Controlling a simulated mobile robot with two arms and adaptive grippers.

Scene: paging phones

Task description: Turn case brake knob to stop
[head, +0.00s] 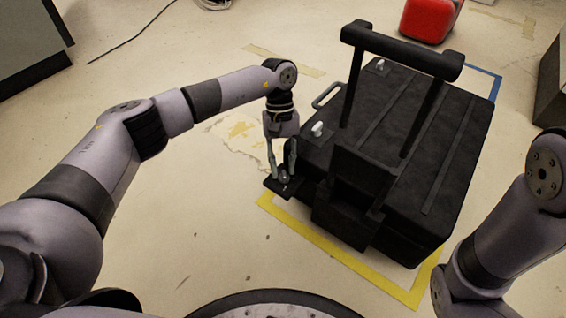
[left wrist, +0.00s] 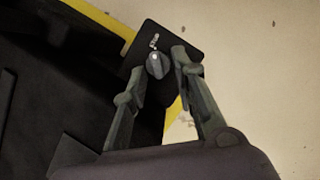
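The black case (head: 455,140) with a raised handle stands on the floor. A small black plate (head: 272,185) sticks out at its near left corner and carries the dark brake knob (head: 284,177). In the left wrist view the round knob (left wrist: 158,66) sits on the plate (left wrist: 150,32), with a small light mark beside it. My left gripper (head: 282,170) points down at the knob. Its fingers (left wrist: 159,62) are apart, one on each side of the knob; whether either touches it I cannot tell. My right gripper is out of view; only part of that arm shows.
Yellow tape (head: 305,240) and blue tape (head: 487,82) mark the floor around the case. A red box (head: 430,18) stands at the back. Dark furniture (head: 30,45) is at the far left. The floor left of the case is clear.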

